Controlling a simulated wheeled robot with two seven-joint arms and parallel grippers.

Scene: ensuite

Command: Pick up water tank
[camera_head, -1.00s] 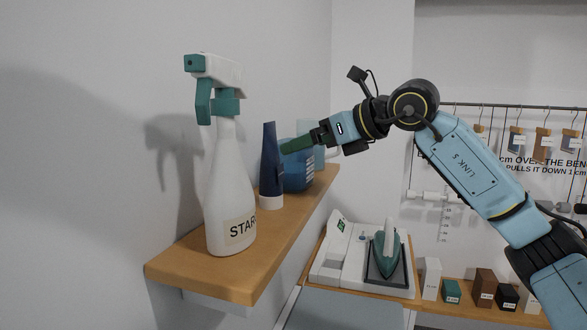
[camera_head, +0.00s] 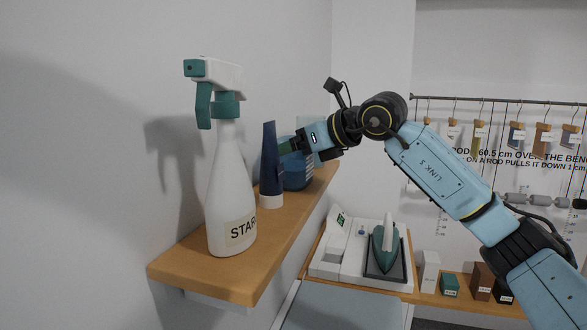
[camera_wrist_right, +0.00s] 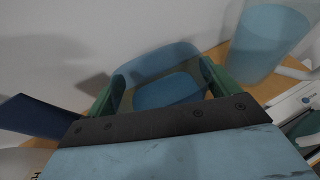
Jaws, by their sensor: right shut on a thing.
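The water tank, a blue translucent container (camera_head: 298,176), is on the wooden shelf (camera_head: 240,262), behind the dark blue bottle. My right gripper (camera_head: 290,147) reaches it from the right, its green fingers at the tank's upper part. In the right wrist view the tank (camera_wrist_right: 168,92) lies between the two green fingers of my right gripper (camera_wrist_right: 163,82), which is shut on it. The tank's lower part is hidden by the gripper body there. I cannot tell whether it has left the shelf. My left gripper is not in view.
A white spray bottle labelled STAR... (camera_head: 230,195) and a dark blue bottle with a white base (camera_head: 271,165) stand nearer on the shelf. A clear vessel with blue inside (camera_wrist_right: 268,42) stands close beyond the tank. An iron (camera_head: 385,250) sits on its base below right.

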